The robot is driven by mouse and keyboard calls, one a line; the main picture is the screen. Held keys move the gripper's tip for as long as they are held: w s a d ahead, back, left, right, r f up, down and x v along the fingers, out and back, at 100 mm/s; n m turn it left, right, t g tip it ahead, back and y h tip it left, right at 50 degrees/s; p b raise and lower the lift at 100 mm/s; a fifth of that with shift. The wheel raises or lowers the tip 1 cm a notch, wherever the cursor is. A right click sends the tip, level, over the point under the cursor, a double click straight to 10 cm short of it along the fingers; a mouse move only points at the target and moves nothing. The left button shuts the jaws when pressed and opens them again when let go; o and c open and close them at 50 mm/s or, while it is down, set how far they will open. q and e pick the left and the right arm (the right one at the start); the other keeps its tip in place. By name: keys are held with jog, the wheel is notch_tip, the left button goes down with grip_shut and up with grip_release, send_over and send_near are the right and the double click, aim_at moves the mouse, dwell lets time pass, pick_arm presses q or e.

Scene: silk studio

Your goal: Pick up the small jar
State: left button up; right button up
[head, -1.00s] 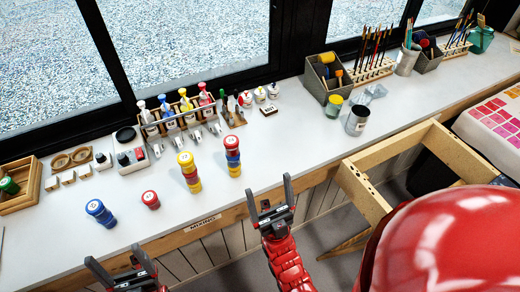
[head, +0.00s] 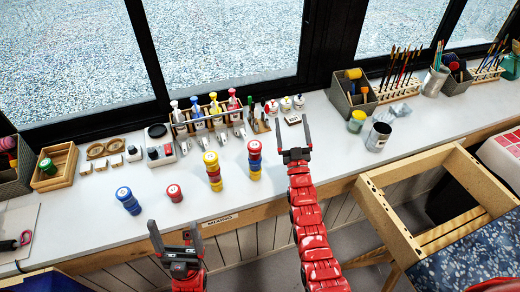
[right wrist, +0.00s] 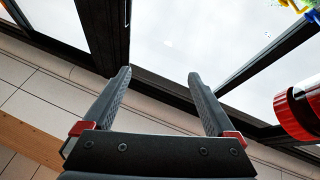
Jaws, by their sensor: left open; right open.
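Several small round jars stand on the white counter (head: 110,222) in the head view. A single small red jar (head: 174,193) stands alone. Left of it is a blue stack (head: 128,201). Right of it are a yellow-topped stack (head: 212,171) and a red-topped stack with blue and yellow below (head: 255,160). My right gripper (head: 294,140) is open and empty, right of the red-topped stack and apart from it. In the right wrist view its fingers (right wrist: 160,95) are spread, with a red cylinder with a dark band (right wrist: 298,108) at the right edge. My left gripper (head: 175,240) is open and empty at the counter's front edge.
A bottle rack (head: 207,122) stands along the window. A yellow jar (head: 356,121) and a metal can (head: 378,137) stand to the right. A wooden frame (head: 400,225) is at the front right.

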jog(key=w+a+f+n+g+p, duration=0.1)
jog(key=w+a+g, duration=0.15)
jog(key=w, duration=0.45)
jog(key=w+a+g+p, duration=0.1)
jog(key=w+a+g, duration=0.1)
jog(key=w+g, duration=0.3)
notch_tip(320, 180, up, 13)
jog(key=n+g+h+p, duration=0.2)
jog(key=n+g+p, duration=0.2)
jog(key=g, duration=1.2)
send_over(255, 145)
notch_tip(255, 145, down, 8)
jog(key=b, duration=0.7)
jog(key=shift+a+b, duration=0.1)
jog(key=shift+b, duration=0.25)
jog(key=shift+f+p, duration=0.35)
jog(key=shift+f, duration=0.6)
jog(key=shift+f+p, duration=0.4)
jog(key=shift+f, duration=0.65)
jog(key=shift+f+p, duration=0.35)
jog(key=shift+p, duration=0.2)
notch_tip(255, 145, down, 2)
jog(key=shift+s+f+p, duration=0.1)
jog(key=shift+p, duration=1.05)
notch_tip(255, 145, down, 2)
jog(key=shift+f, duration=0.35)
grip_shut()
